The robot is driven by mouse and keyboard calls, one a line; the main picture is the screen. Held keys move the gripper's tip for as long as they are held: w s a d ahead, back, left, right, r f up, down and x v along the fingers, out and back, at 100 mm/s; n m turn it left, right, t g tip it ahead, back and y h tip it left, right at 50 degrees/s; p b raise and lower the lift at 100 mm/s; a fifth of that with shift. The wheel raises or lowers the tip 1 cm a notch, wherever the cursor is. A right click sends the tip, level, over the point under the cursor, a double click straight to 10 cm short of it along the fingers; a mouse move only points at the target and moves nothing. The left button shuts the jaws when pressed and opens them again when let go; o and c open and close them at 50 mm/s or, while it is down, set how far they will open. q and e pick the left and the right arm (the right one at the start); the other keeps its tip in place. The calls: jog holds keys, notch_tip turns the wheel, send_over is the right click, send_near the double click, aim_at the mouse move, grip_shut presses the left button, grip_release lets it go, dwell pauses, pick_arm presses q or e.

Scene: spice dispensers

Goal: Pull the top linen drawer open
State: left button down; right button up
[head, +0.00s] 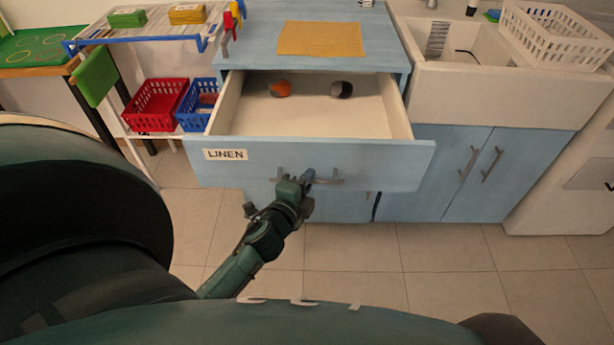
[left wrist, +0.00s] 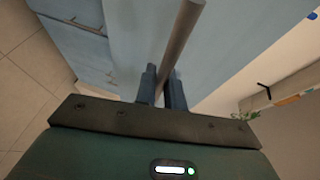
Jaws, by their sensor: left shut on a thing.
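The linen drawer (head: 380,166) is the top drawer of the blue cabinet and stands well open. Its front bears a white "LINEN" label. Inside lie an orange ball-like thing (head: 281,89) and a dark grey one (head: 341,89). My left gripper (head: 302,178) is at the middle of the drawer's bar handle (head: 328,181), in front of the drawer face. In the left wrist view the grey bar handle (left wrist: 181,38) runs between the two fingers (left wrist: 162,88), which are shut on it. My right gripper is not in view.
A yellow cloth (head: 320,39) lies on the cabinet top. Red (head: 155,104) and blue (head: 196,105) baskets stand left of the drawer. A sink (head: 480,85) with a white dish rack (head: 556,38) is at the right. The tiled floor in front is clear.

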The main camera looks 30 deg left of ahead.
pick_arm(q)
jog(key=shift+s+d, duration=0.25)
jog(key=shift+s, duration=0.15)
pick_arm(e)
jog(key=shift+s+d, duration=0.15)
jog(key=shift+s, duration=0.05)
pick_arm(q)
jog(key=c, duration=1.5)
grip_release()
